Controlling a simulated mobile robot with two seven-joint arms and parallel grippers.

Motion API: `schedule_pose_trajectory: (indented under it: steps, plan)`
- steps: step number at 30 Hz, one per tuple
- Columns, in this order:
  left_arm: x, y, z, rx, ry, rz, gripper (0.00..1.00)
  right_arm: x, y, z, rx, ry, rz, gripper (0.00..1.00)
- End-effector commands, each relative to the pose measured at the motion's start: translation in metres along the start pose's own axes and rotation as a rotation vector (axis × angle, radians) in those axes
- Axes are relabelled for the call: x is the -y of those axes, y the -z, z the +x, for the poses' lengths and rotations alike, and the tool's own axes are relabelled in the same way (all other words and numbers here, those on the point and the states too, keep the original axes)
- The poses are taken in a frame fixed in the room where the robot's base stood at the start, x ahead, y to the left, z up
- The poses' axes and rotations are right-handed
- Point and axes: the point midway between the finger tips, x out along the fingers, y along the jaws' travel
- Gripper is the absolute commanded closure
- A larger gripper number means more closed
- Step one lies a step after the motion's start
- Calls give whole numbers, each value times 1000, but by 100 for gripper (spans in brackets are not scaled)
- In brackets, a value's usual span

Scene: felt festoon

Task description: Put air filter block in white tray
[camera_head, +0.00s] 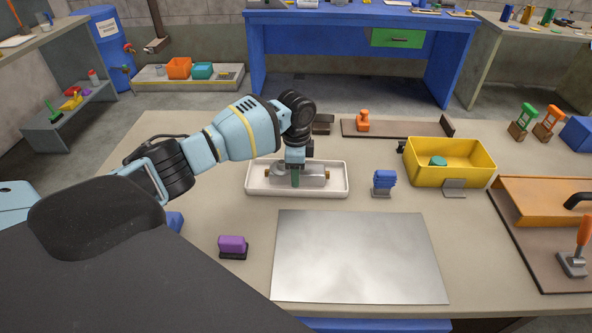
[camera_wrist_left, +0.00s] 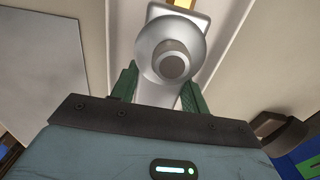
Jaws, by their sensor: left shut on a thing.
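The white tray (camera_head: 297,191) lies on the near workbench, in the middle of the head view. The air filter block (camera_head: 314,174), grey with brass-coloured ends, is within the tray's outline; I cannot tell whether it rests on the tray floor. My left gripper (camera_head: 295,181) points down over the tray and is shut on the block's middle, hiding part of it. In the left wrist view the block's round grey body (camera_wrist_left: 172,55) sits between the green fingers (camera_wrist_left: 160,95). My right gripper is not in view.
A bare metal plate (camera_head: 360,255) lies in front of the tray. A blue-topped piece (camera_head: 384,180) stands to the right, near a yellow bin (camera_head: 450,165). A purple block (camera_head: 233,245) is at front left. An orange-handled piece (camera_head: 363,121) stands behind on a brown board.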

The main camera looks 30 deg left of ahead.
Motion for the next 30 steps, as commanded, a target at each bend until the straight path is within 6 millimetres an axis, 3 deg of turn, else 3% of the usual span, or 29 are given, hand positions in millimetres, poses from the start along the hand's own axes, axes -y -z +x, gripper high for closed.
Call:
schedule_pose_trajectory:
  steps: [6,7,12,23,30]
  plan:
    - [0,0,3,0,0,0,83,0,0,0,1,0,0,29]
    - [0,0,4,0,0,0,53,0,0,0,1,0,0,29]
    - [0,0,3,0,0,0,33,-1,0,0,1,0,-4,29]
    - [0,0,-2,-1,2,0,33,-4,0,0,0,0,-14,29]
    - [1,1,-41,-4,5,1,33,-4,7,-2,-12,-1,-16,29]
